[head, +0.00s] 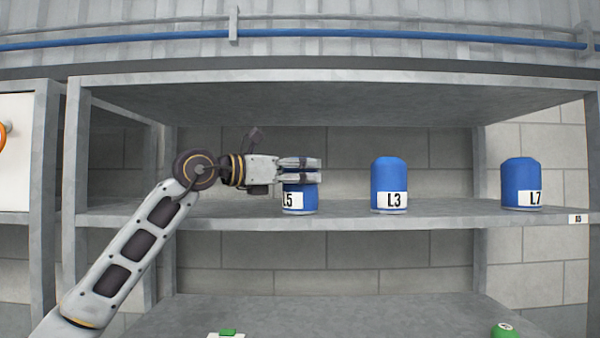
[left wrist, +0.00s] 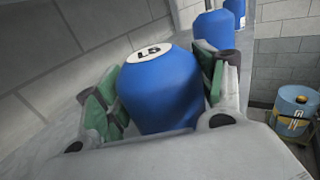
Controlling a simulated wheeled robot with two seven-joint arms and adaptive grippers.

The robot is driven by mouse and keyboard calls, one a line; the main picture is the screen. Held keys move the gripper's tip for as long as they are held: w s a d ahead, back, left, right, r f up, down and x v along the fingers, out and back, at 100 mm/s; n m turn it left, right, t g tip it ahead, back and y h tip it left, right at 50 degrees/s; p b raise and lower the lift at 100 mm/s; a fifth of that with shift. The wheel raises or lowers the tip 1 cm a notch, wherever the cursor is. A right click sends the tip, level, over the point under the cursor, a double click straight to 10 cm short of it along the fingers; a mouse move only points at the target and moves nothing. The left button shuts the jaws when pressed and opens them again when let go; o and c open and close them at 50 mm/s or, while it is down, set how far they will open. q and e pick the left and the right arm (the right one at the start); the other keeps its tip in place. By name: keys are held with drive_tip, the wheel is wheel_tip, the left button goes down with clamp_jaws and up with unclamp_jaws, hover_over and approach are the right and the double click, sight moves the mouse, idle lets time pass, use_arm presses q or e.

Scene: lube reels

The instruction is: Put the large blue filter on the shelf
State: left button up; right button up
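A large blue filter labelled L5 (head: 300,201) stands upright on the middle shelf (head: 340,220), at the left of a row of blue filters. My left gripper (head: 303,170) reaches in from the left, with its fingers across the filter's upper part. In the left wrist view the filter (left wrist: 165,95) sits between the two green-padded fingers. The pads are very close to its sides; whether they press on it is not clear. My right gripper is not in view.
Blue filters L3 (head: 389,186) and L7 (head: 521,185) stand to the right on the same shelf, with bare shelf between them. A shelf upright (head: 75,180) is at the left. A green object (head: 505,330) is low at the right.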

use_arm(q)
drive_tip(key=o, duration=0.4)
drive_tip(key=shift+r, duration=0.2)
drive_tip(key=shift+v, duration=0.75)
drive_tip(key=b+v, duration=0.3)
drive_tip(key=v, duration=0.6)
drive_tip(key=shift+f, duration=0.15)
drive_tip(key=shift+b+v, duration=0.4)
drive_tip(key=shift+v, duration=0.4)
